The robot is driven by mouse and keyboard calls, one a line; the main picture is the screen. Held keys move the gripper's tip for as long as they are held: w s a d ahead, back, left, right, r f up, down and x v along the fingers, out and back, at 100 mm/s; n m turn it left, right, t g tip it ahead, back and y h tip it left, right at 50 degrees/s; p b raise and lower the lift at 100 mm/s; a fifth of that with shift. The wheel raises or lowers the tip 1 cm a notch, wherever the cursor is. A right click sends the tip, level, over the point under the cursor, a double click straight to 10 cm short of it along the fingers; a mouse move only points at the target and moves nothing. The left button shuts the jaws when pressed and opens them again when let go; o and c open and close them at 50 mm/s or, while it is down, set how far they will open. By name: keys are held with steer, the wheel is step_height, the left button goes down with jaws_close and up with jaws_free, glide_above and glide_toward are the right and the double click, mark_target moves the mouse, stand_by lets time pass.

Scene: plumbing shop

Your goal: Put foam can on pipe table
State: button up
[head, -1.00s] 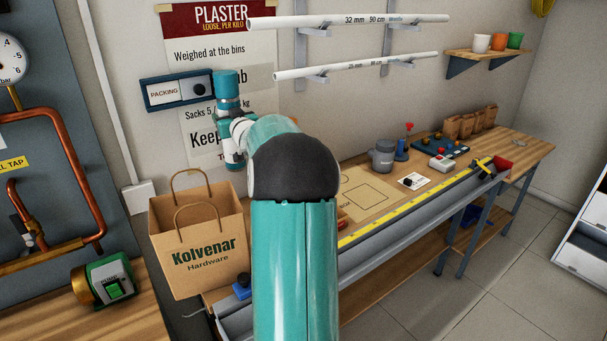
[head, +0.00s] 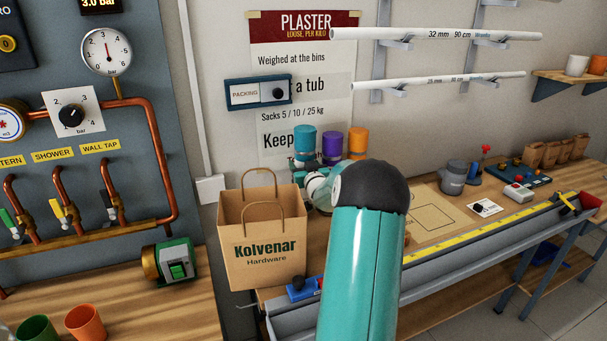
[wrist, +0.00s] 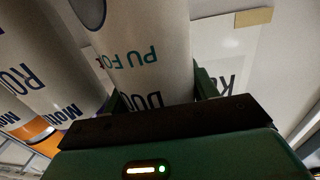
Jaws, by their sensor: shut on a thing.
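The foam can (wrist: 148,55) is white with teal "PU FO" lettering and stands between my gripper's fingers in the wrist view. My gripper (wrist: 155,95) is shut on it. In the head view a teal-capped can (head: 304,139), apparently this one, shows above the paper bag, beside a purple-capped can (head: 332,144) and an orange-capped can (head: 357,142). The long wooden bench (head: 318,240), apparently the pipe table, runs along the wall under the pipe racks. The bag and my arm hide the can's base, so I cannot tell whether it touches the bench.
The Kolvenar paper bag (head: 264,240) stands close in front of the cans. In the wrist view other white cans (wrist: 45,60) are close on the left. A yellow measuring strip (head: 480,228) runs along the bench front. A grey tub (head: 454,178) stands farther right.

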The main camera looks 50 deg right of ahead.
steer(key=shift+f, duration=1.65)
steer(key=o, duration=1.4)
steer(key=shift+o, duration=0.2)
steer(key=v, duration=1.2)
steer(key=shift+r, duration=0.15)
